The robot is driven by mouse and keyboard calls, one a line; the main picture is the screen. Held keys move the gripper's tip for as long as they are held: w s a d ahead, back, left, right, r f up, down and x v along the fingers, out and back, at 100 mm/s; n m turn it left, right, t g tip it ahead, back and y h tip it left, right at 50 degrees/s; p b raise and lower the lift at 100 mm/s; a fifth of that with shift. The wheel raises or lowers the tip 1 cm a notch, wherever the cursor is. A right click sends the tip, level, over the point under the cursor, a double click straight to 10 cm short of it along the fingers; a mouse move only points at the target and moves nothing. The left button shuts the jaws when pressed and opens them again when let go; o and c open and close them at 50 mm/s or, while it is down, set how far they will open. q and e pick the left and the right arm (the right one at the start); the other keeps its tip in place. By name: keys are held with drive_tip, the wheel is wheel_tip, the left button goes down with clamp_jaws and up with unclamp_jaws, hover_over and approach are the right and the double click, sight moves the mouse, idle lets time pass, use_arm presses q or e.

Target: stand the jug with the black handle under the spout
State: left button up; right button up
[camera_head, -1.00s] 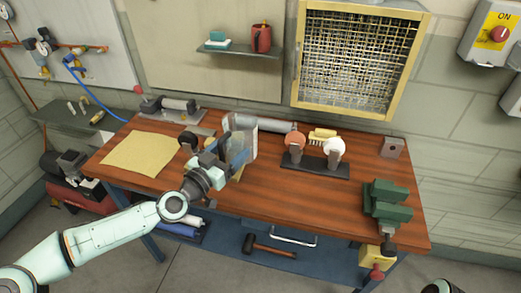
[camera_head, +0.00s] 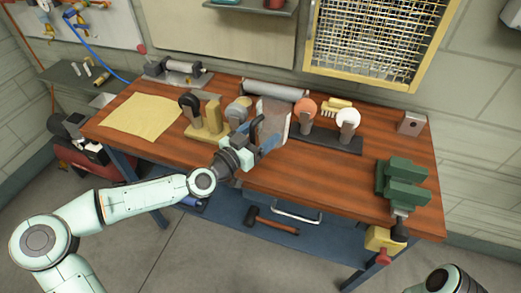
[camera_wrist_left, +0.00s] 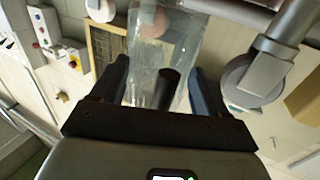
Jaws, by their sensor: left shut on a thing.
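A clear jug (camera_head: 273,118) is held over the workbench (camera_head: 330,185), between two wheel stands. In the left wrist view the see-through jug (camera_wrist_left: 165,45) shows beyond the fingers, with its black handle (camera_wrist_left: 168,88) between them. My left gripper (camera_head: 262,143) is shut on the handle, on the near side of the jug. Whether the jug's base touches the bench is unclear. A grey horizontal cylinder (camera_head: 275,90) lies behind the jug; I cannot tell whether it belongs to the spout. No spout is clearly recognisable. My right gripper is out of view.
A yellow-based stand (camera_head: 205,130) with dark and grey wheels is left of the jug. A dark-based stand (camera_head: 335,142) with orange and white wheels is right. A green vise (camera_head: 400,185) is at the right edge. The bench's front middle is clear.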

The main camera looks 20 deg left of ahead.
use_arm(q)
drive_tip(key=shift+f+b, duration=0.55)
drive_tip(key=shift+f, duration=2.2)
drive_tip(key=shift+f, duration=0.1)
drive_tip(key=o, duration=1.2)
